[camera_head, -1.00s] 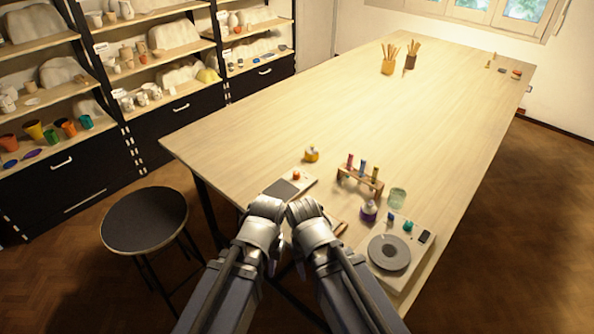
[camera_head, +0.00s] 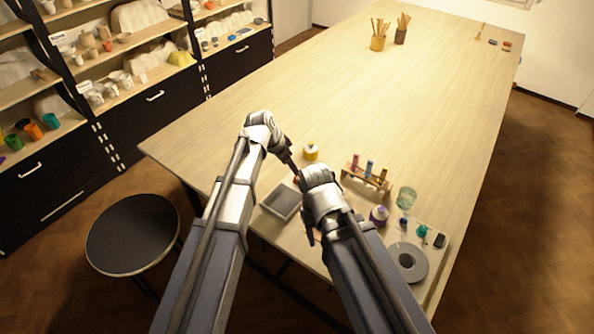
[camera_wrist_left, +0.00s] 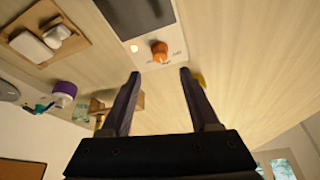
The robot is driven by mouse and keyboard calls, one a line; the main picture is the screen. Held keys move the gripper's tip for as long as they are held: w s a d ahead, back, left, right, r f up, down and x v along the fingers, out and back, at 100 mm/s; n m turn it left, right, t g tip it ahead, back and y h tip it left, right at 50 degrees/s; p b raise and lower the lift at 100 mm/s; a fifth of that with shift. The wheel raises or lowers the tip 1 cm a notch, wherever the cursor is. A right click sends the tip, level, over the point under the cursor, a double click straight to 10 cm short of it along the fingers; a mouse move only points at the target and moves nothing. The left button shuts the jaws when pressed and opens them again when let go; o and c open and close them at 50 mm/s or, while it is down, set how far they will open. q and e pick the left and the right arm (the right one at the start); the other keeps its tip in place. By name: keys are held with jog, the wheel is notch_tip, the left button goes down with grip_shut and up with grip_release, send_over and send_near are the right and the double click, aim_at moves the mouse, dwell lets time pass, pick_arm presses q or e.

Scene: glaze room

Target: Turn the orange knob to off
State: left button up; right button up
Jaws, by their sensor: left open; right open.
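The orange knob (camera_wrist_left: 160,50) is on the pale panel of a small hot plate, beside a lit white spot. The hot plate's dark grey top (camera_head: 281,202) shows in the head view, while its knob is mostly hidden by my arms. My left gripper (camera_wrist_left: 160,73) is open, its two fingers apart and pointing toward the knob, with the knob between their lines and no visible contact. In the head view my left gripper (camera_head: 291,163) is beside the hot plate's far end. My right gripper (camera_head: 312,236) is open, low near the table's front edge and partly hidden by its wrist.
A yellow jar (camera_head: 311,151) stands just beyond the hot plate. A wooden rack with vials (camera_head: 368,175), a purple-banded jar (camera_head: 379,215), a glass (camera_head: 406,197) and a device with a grey disc (camera_head: 407,262) stand to the right. The table's middle is clear.

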aim_at(296, 178)
pick_arm(q)
jog(key=shift+f, duration=0.15)
pick_arm(e)
jog(key=shift+f, duration=0.15)
pick_arm(q)
jog(key=b+x, duration=0.7)
jog(key=shift+w+d+f, duration=0.1)
jog(key=shift+f, duration=0.15)
pick_arm(e)
notch_tip(296, 178, down, 7)
jog(key=shift+f, duration=0.1)
pick_arm(q)
jog(key=shift+c, duration=0.3)
grip_shut()
